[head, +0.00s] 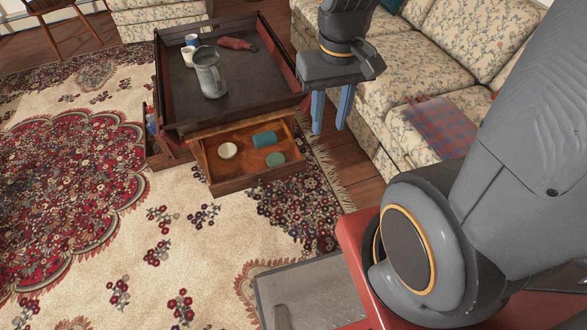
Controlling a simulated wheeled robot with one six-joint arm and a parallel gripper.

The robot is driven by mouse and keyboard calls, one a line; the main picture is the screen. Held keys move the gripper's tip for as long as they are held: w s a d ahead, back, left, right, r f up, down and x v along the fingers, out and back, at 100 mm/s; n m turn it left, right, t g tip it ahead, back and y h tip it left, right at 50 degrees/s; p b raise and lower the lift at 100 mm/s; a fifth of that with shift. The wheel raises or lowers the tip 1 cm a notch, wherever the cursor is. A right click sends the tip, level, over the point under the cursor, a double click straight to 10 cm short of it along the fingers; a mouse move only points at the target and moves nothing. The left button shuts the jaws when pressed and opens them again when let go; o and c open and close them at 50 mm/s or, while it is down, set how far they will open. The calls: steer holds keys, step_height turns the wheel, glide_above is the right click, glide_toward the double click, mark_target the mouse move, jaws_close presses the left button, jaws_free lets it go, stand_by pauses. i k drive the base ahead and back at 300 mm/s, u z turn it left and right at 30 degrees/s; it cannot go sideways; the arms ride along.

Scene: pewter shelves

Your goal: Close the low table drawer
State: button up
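The low table (172,87) stands on the rug, with dark raised edges around its top. Its drawer (256,180) is pulled out toward me from the near side. Inside the drawer lie a white round thing (228,150), a teal box-like thing (264,139) and a green round thing (275,159). My gripper (331,128) points down to the right of the drawer, apart from it. Its two blue fingers are spread with a gap between them and nothing held.
On the tabletop are a grey pitcher (209,75), two cups (190,52) and a reddish object (237,44). A floral sofa (430,60) with a plaid cloth (440,125) stands at the right. Rug (150,230) in front of the drawer is clear.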

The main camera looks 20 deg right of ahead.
mark_target(248, 169)
steer(key=z, duration=0.3)
steer(key=k, duration=1.65)
steer(key=u, duration=0.5)
steer(key=i, duration=1.65)
steer(key=u, duration=0.85)
steer(key=k, duration=0.5)
steer(key=z, duration=1.45)
